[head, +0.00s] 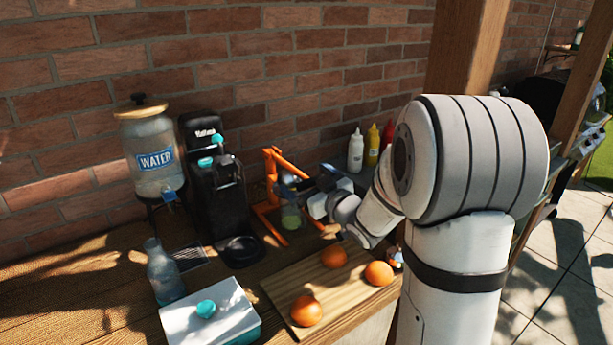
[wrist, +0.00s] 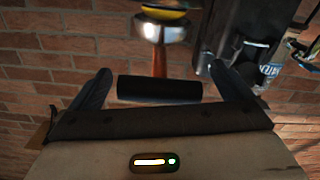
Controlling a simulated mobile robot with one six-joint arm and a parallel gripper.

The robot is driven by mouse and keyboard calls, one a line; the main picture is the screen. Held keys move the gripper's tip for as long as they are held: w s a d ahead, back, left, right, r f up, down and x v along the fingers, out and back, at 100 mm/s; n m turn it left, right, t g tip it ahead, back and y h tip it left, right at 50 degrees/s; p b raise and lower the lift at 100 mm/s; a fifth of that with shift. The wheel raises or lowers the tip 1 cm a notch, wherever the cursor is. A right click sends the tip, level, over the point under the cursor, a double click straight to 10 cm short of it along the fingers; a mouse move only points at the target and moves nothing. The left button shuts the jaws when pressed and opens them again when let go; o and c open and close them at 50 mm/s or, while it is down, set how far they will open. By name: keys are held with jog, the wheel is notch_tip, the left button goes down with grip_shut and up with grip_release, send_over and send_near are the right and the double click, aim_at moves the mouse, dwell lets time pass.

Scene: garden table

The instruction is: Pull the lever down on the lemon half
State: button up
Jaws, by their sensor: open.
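The orange lever press (head: 268,190) stands by the wall in the head view, left of my gripper (head: 298,186). In the wrist view, which looks upside down, a black lever grip (wrist: 160,89) lies crosswise between the two spread fingers of my gripper (wrist: 160,72), with a small gap at each end. Behind it are the press's orange-brown post (wrist: 160,62), a metal press cup (wrist: 163,32) and the yellow lemon half (wrist: 165,12) against the cup. My gripper is open. The lemon half cannot be made out in the head view.
A cutting board (head: 345,290) with several oranges lies in front of the press. A black coffee machine (head: 215,185) and a water dispenser (head: 152,150) stand to the left. Squeeze bottles (head: 356,150) stand behind my arm. A glass (head: 291,216) sits under the press.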

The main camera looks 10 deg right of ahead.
jog(key=shift+w+a, duration=0.25)
jog(key=shift+w, duration=0.35)
jog(key=c, duration=1.2)
jog(key=shift+d+r, duration=0.1)
jog(key=shift+c, duration=0.2)
